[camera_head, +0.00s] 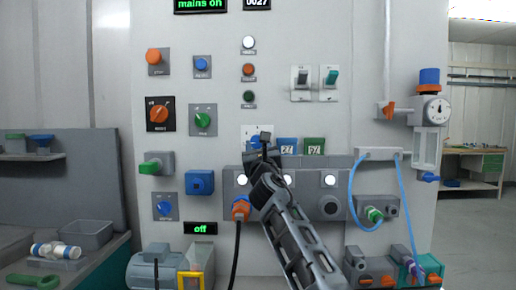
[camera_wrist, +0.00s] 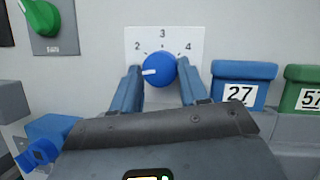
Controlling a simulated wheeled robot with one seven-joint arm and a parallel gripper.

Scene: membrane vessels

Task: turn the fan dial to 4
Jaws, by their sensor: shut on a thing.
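The numbered dial is a blue round knob (camera_wrist: 160,68) on a white plate (camera_wrist: 196,38) marked 2, 3 and 4, in the upper middle of the wrist view. Its white pointer mark points left, below the 2. The lower part of the plate is hidden by my gripper, and no name label shows. My gripper (camera_wrist: 160,76) is shut on the knob, one blue finger on each side. In the head view the white plate (camera_head: 248,131) shows partly behind my gripper (camera_head: 264,140), and the knob is hidden.
A blue box (camera_wrist: 241,82) marked 27 and a green box (camera_wrist: 305,88) stand close to the right of the plate. A green knob (camera_wrist: 42,17) with an unclear label is at the upper left. Two switches (camera_head: 302,80) sit higher on the panel. An orange plug (camera_head: 240,208) is below.

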